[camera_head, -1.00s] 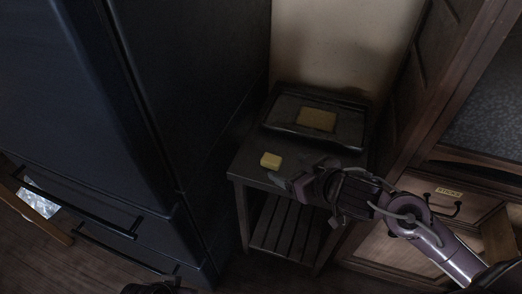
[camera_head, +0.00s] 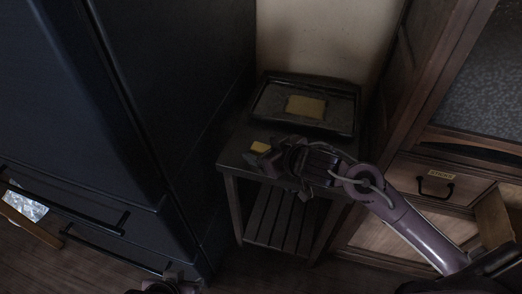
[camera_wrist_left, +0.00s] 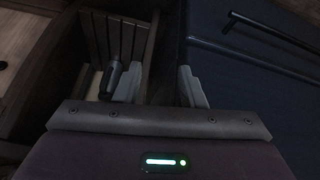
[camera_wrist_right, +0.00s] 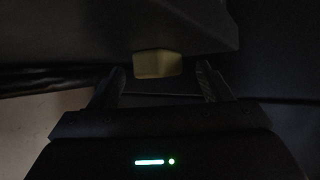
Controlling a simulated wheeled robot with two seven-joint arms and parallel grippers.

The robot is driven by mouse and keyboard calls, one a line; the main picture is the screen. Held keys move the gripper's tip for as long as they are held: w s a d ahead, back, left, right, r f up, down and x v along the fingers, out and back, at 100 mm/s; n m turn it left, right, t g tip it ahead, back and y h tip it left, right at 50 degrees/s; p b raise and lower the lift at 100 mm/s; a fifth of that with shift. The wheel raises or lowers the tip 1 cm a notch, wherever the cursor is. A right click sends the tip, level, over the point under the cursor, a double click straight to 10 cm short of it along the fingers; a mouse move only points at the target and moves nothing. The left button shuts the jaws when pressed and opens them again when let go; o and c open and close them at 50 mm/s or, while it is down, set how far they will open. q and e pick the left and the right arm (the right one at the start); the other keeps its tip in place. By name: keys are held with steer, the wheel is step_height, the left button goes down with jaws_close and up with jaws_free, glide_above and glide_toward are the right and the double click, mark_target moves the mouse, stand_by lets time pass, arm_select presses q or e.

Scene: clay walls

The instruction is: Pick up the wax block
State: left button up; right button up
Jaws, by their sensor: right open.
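The wax block, a small yellow block (camera_head: 260,147), lies on the dark side table (camera_head: 232,155) near its front left. My right gripper (camera_head: 259,161) is open just in front of it, fingers pointing at it and partly covering it. In the right wrist view the block (camera_wrist_right: 157,63) sits ahead of the gap between the two spread fingers (camera_wrist_right: 162,80), and I see no contact. My left gripper (camera_head: 165,284) is low at the bottom edge of the head view; in the left wrist view its fingers (camera_wrist_left: 160,88) are apart with nothing between them.
A dark tray (camera_head: 348,110) with a flat yellow slab (camera_head: 306,107) stands on the table behind the block. A dark fridge (camera_head: 190,90) rises at the left. A wooden cabinet with an open drawer (camera_head: 430,186) is at the right, beside my right arm.

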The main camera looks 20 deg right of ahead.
steer(key=c, duration=1.4)
